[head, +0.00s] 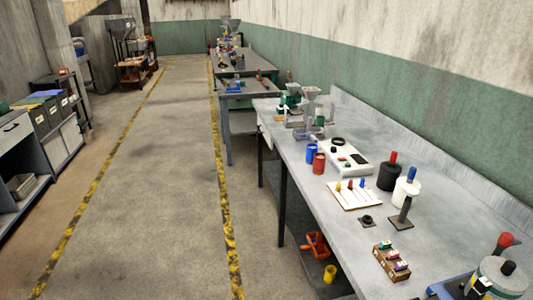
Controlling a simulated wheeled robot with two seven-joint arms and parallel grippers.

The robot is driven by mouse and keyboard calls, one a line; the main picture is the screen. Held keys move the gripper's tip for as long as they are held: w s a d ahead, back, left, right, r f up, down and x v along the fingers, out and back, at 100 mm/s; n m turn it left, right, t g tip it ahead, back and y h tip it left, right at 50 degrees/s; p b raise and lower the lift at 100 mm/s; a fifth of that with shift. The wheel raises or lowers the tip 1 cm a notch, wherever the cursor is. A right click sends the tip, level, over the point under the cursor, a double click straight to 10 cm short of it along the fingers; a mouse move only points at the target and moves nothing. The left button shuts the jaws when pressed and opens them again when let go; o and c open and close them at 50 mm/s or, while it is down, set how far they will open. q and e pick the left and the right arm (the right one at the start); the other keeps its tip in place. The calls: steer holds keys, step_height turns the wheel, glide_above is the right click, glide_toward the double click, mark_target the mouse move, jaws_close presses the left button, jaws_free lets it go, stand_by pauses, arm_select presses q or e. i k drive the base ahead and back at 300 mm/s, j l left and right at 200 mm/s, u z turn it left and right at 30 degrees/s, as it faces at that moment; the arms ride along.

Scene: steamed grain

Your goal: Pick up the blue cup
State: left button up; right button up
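A small blue cup (311,153) stands upright on the grey workbench (345,230), close to its left edge. A red cup (319,163) stands just in front of it and to its right, very near or touching; I cannot tell which. Neither of my grippers shows in the head view.
A white device with a dark panel (345,158) lies right of the cups. A white board with coloured pegs (355,194), black and white cylinders and a wooden block holder (391,262) stand nearer. A grinder-like machine (309,108) stands behind. The floor aisle (150,190) is clear.

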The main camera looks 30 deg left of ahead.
mark_target(311, 149)
steer(key=u, duration=0.75)
steer(key=z, duration=1.85)
steer(key=u, duration=1.85)
steer(key=i+j, duration=0.2)
steer(key=i+j+z, duration=0.1)
steer(key=i+j, duration=0.15)
steer(key=j, duration=0.2)
steer(key=i+j, duration=0.2)
steer(key=j, duration=0.15)
steer(key=l+z, duration=0.05)
